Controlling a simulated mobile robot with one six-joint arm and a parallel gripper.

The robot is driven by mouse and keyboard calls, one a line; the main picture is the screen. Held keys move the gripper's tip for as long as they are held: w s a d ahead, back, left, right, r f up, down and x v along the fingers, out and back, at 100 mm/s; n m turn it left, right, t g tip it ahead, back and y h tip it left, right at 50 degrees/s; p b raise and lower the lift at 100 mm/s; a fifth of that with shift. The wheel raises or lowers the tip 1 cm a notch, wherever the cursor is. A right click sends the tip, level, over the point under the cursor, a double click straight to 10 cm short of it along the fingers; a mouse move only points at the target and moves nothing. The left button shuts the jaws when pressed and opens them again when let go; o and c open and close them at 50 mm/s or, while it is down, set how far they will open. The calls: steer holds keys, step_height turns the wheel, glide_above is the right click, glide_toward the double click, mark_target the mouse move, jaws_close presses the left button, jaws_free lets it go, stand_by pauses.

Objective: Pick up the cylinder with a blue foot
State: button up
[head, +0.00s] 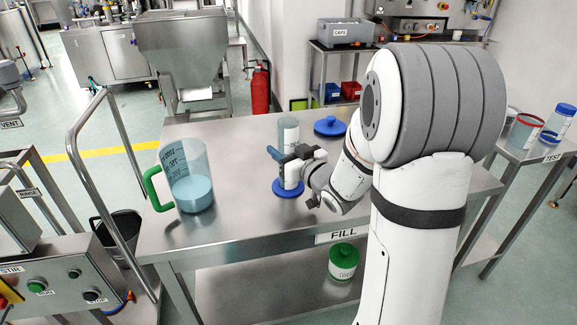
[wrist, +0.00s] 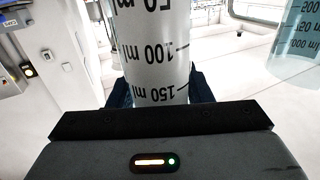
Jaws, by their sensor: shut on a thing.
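The clear cylinder (head: 289,132) with a blue foot (head: 288,190) stands upright over the steel table, near its middle. I see no clear gap under the foot. My gripper (head: 284,159) reaches in from the right and is shut around the cylinder's body, above the foot. In the wrist view the graduated cylinder (wrist: 155,55) rises between the dark jaws (wrist: 160,90), with its ml marks facing the camera. The foot is hidden in the wrist view.
A jug with a green handle (head: 190,185) stands left of the cylinder on the steel table (head: 235,225). Containers stand on the TEST table (head: 528,150) at right.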

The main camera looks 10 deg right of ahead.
steer(key=c, duration=0.3)
steer(key=shift+r, duration=0.1)
steer(key=shift+c, duration=0.2)
step_height(320, 180, up, 10)
steer(key=p, duration=0.3)
